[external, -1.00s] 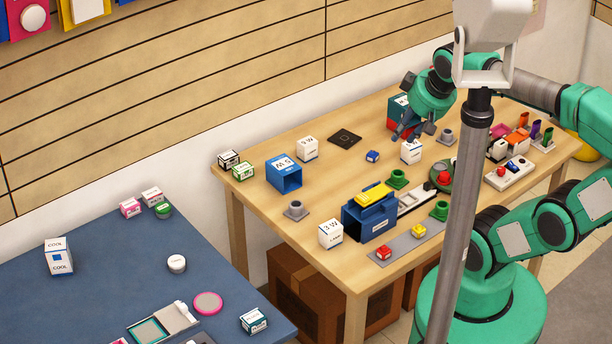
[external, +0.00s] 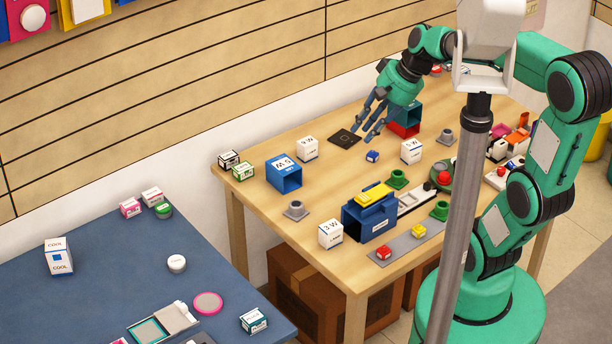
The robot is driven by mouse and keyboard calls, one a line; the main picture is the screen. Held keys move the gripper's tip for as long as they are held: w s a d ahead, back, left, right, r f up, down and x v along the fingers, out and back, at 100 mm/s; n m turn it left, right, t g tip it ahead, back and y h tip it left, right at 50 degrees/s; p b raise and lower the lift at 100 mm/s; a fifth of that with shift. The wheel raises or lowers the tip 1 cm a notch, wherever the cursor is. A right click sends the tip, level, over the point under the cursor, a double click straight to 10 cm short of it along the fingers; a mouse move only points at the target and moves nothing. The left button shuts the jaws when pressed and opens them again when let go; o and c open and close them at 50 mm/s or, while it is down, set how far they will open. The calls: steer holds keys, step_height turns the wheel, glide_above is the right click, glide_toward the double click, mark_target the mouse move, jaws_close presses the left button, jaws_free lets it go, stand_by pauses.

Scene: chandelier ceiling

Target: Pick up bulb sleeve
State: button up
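A blue open-ended box sleeve (external: 284,174) with a white "W" label stands on the wooden table (external: 330,195), left of its middle. A red and teal open box (external: 406,121) stands at the table's back; I cannot tell which of the two is the bulb sleeve. My gripper (external: 366,130) is above the back of the table, pointing down and left, its fingers apart with nothing seen between them. It is in front of and left of the red and teal box, partly covering it, and well right of the blue sleeve.
White cube boxes (external: 307,149) (external: 411,151) (external: 330,234) stand on the table. A navy box with yellow top (external: 370,215) is at the front. Bare wood lies between.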

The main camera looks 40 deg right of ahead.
steer(key=w+d+f+m+t+y+b, duration=0.1)
steer(key=w+d+f+m+t, duration=0.1)
steer(key=w+d+f+m, duration=0.45)
steer(key=w+d+f+m+t+y, duration=0.1)
steer(key=w+d+m, duration=0.4)
steer(key=w, duration=0.4)
steer(key=w+d+f+m+t+y+b, duration=0.1)
steer(key=w+d+f+m+t, duration=0.1)
steer(key=w+d+f+m, duration=0.4)
steer(key=m+t+h, duration=0.4)
steer(key=m+h, duration=0.3)
steer(key=m, duration=0.5)
glide_toward(405, 110)
step_height(405, 110, down, 3)
steer(key=shift+d+r+b, duration=0.1)
steer(key=shift+r+b, duration=0.15)
steer(key=shift+b, duration=0.1)
steer(key=b+x, duration=0.1)
steer(key=x, duration=0.7)
steer(key=shift+w, duration=0.15)
steer(key=shift+w+f, duration=0.1)
